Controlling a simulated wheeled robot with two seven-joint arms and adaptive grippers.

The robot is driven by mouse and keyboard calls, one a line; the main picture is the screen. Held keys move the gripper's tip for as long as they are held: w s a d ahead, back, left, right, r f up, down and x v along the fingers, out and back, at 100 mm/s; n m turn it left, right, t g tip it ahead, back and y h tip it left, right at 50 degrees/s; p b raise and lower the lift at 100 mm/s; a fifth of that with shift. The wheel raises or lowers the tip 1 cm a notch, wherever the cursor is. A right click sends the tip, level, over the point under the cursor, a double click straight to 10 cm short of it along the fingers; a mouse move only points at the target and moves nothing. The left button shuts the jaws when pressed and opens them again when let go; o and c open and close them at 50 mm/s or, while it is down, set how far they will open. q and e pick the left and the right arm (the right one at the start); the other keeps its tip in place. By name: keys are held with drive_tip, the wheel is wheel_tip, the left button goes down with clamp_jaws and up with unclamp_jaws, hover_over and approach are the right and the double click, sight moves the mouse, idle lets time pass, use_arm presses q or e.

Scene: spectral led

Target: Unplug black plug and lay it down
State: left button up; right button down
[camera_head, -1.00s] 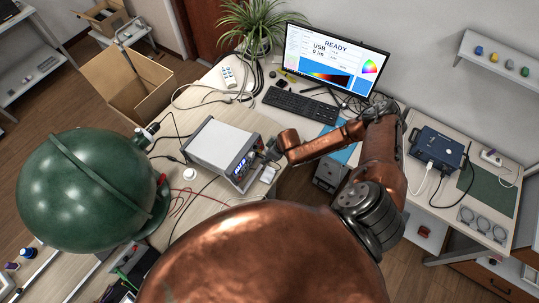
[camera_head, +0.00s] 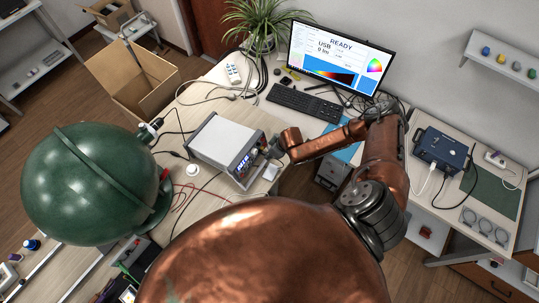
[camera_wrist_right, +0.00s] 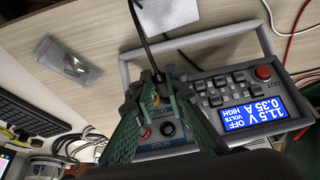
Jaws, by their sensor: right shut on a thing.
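The power supply (camera_head: 222,143) is a light box on the desk with a lit blue display. In the right wrist view its front panel (camera_wrist_right: 215,84) shows a red knob, buttons and sockets. My right gripper (camera_wrist_right: 157,88) has green fingers shut on the black plug (camera_wrist_right: 157,76) at the socket area. A black cable (camera_wrist_right: 140,30) runs away from the plug. The fingers hide most of the plug, so I cannot tell whether it is still seated. In the head view the right gripper (camera_head: 274,150) is small beside the front panel. My left gripper is not in view.
A large green sphere (camera_head: 90,185) stands at the left. Red and black leads lie between it and the supply. A keyboard (camera_head: 304,103) and monitor (camera_head: 338,55) are behind. A clear packet (camera_wrist_right: 68,58) lies on bare desk near the gripper.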

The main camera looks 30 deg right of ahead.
drive_tip(key=c, duration=2.6)
unclamp_jaws()
clamp_jaws()
drive_tip(key=shift+s, duration=0.1)
drive_tip(key=shift+s+d+r, duration=0.1)
drive_tip(key=shift+s+d, duration=0.1)
drive_tip(key=shift+s, duration=0.1)
drive_tip(key=shift+s+d+p, duration=0.15)
drive_tip(key=shift+s+p, duration=0.15)
drive_tip(key=shift+p, duration=0.15)
drive_tip(key=shift+s+d+r+p, duration=0.25)
drive_tip(key=shift+s+p, duration=0.15)
drive_tip(key=shift+s, duration=0.2)
drive_tip(key=shift+s, duration=0.1)
